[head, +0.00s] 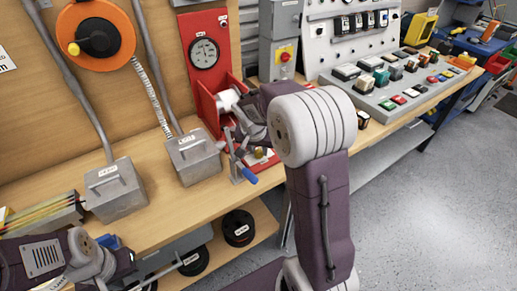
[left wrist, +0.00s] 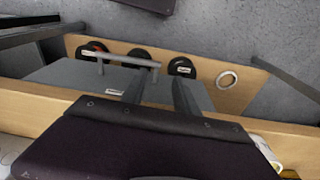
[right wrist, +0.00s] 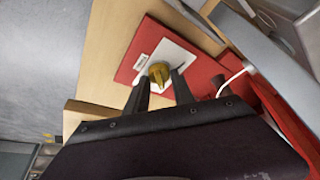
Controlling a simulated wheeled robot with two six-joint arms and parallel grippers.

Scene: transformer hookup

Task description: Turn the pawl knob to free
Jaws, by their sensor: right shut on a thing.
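The pawl knob (right wrist: 158,73) is a yellow brass-coloured knob on a white plate (right wrist: 176,55) on a red base (right wrist: 133,66). In the right wrist view my right gripper (right wrist: 159,81) has its two fingers on either side of the knob and is shut on it. The knob's pointing direction is hard to read, and its label is too small. In the head view my right arm largely covers this spot. My left gripper (left wrist: 158,88) has its fingers apart, empty, above the lower shelf area, away from the knob.
A red unit with a round gauge (head: 205,53) stands behind the knob, with a blue-handled lever (head: 249,174) in front. A switch panel (head: 385,95) is at right. Black spools (head: 238,228) sit below.

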